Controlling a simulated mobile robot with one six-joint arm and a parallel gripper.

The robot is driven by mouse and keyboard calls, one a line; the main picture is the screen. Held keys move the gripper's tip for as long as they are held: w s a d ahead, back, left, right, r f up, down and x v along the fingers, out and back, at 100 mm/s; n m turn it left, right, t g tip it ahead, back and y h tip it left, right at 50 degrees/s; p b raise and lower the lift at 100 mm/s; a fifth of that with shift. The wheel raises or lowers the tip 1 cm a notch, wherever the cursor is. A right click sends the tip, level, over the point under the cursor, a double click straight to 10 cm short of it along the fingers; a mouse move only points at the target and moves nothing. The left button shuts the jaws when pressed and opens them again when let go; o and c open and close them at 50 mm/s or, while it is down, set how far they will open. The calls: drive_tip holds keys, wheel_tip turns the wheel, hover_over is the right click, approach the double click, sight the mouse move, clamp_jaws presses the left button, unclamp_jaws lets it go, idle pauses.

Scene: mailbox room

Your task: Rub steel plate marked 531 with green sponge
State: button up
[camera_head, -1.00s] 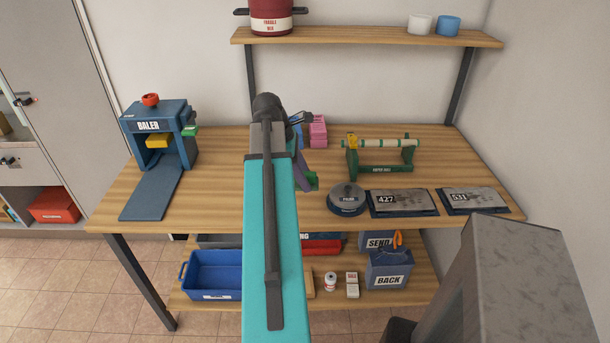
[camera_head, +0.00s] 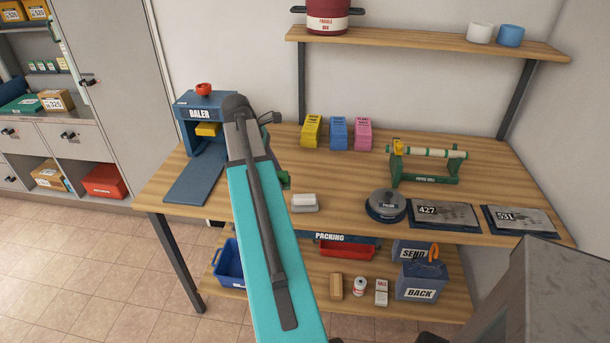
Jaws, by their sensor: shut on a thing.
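The steel plate marked 531 (camera_head: 522,218) lies flat on a dark base at the right end of the bench, right of a similar plate marked 427 (camera_head: 444,213). My gripper (camera_head: 277,169) is mostly hidden behind my teal arm, over the bench left of the plates. It is shut on a green piece that looks like the green sponge (camera_head: 284,178); only a small edge of it shows. The sponge is well apart from plate 531.
A round dark weight (camera_head: 386,205) and a white-and-grey block (camera_head: 304,203) lie between the arm and the plates. A green paper-roll stand (camera_head: 425,166) stands behind the plates. The blue baler (camera_head: 202,120) is at left. A shelf (camera_head: 430,40) hangs above.

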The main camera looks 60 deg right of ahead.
drive_tip(key=w+a+n, duration=0.1)
drive_tip(key=w+a, duration=0.8)
drive_tip(key=w, duration=0.1)
drive_tip(key=w+a+n, duration=0.1)
drive_tip(key=w+a, duration=0.4)
drive_tip(key=a, duration=0.5)
drive_tip(key=w+a+f+n+h, duration=0.1)
drive_tip(key=w+a, duration=0.4)
drive_tip(key=a, duration=0.6)
drive_tip(key=w+a+n+t, duration=0.1)
drive_tip(key=w+a, duration=0.5)
drive_tip(key=a, duration=0.5)
drive_tip(key=shift+f+n, duration=0.25)
drive_tip(key=shift+n, duration=0.15)
drive_tip(key=shift+h, duration=0.3)
